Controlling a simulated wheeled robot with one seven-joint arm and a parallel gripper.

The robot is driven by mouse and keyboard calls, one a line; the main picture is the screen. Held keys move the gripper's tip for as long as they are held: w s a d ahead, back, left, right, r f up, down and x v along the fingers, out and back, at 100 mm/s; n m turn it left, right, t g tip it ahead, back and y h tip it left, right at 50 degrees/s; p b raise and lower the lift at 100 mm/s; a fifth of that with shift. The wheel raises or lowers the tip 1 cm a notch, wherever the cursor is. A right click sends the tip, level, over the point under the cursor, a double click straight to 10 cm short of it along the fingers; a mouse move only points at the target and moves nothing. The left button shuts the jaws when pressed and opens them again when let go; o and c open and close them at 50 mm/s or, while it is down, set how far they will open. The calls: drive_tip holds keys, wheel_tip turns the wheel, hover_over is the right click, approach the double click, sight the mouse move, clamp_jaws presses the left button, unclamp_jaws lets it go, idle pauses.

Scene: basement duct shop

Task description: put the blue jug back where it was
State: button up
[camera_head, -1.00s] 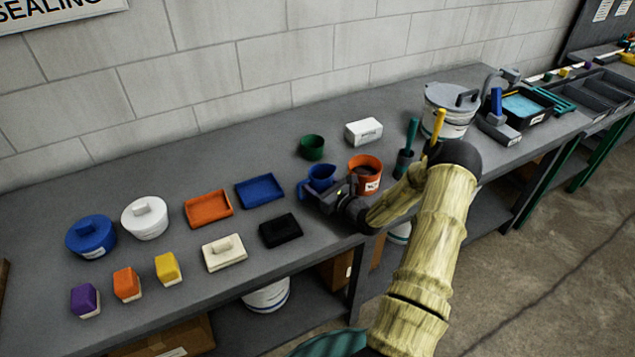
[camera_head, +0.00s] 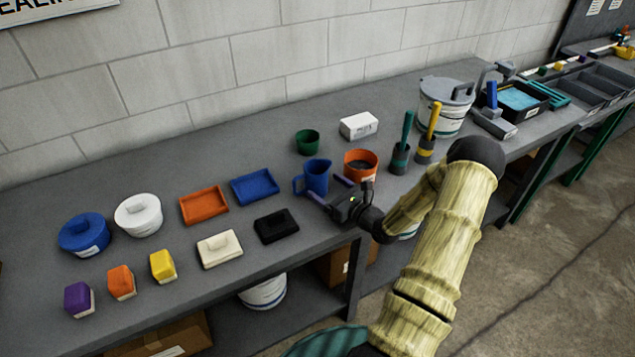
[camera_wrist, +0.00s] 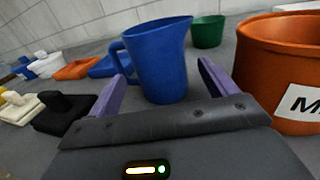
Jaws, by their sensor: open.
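The blue jug (camera_head: 317,176) stands upright on the grey bench, its handle towards the left in the head view. It also shows in the wrist view (camera_wrist: 160,62), just beyond the fingers. My gripper (camera_head: 329,189) is open on the front side of the jug, low over the bench. In the wrist view its two purple fingers (camera_wrist: 158,88) are spread, one to each side of the jug's lower body, with gaps between them and the jug. The jug's inside is hidden in the wrist view.
An orange labelled pot (camera_head: 360,164) stands close to the right of the jug. A green cup (camera_head: 307,141) is behind it, and a blue tray (camera_head: 255,187) and a black block (camera_head: 276,226) are to its left. Brushes in holders (camera_head: 400,158) stand farther right.

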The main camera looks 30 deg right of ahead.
drive_tip(key=v, duration=0.5)
drive_tip(key=shift+s+d+b, duration=0.15)
drive_tip(key=shift+s+b, duration=0.15)
drive_tip(key=a+n+g+y, duration=0.2)
drive_tip(key=a, duration=0.2)
drive_tip(key=s+a+r+n+g+y, duration=0.1)
drive_tip(key=a+n+g+y, duration=0.1)
drive_tip(key=a+n, duration=0.1)
drive_tip(key=a+r+n+g+y, duration=0.1)
drive_tip(key=a+n+g+y, duration=0.1)
drive_tip(key=a, duration=0.3)
drive_tip(key=shift+s+n, duration=0.35)
drive_tip(key=shift+n, duration=0.15)
drive_tip(key=a+n+g, duration=0.1)
drive_tip(key=s+a+n+g, duration=0.1)
drive_tip(key=s+a+g, duration=0.1)
drive_tip(key=a, duration=0.1)
drive_tip(key=shift+r+n+y, duration=0.2)
drive_tip(key=shift+n+y, duration=0.2)
drive_tip(key=s+a+r+n+g+h, duration=0.1)
drive_tip(key=s+a+n+g+h, duration=0.2)
drive_tip(key=s+n+g+h, duration=0.25)
drive_tip(key=s+a+r+n+g+h, duration=0.1)
drive_tip(key=s+a+n+g+h, duration=0.2)
drive_tip(key=s+n, duration=0.5)
wheel_tip(320, 180, up, 6)
drive_tip(key=w+d+n+t+h, duration=0.1)
drive_tip(key=n+t+h, duration=0.2)
drive_tip(key=n, duration=0.5)
drive_tip(key=shift+w, duration=0.3)
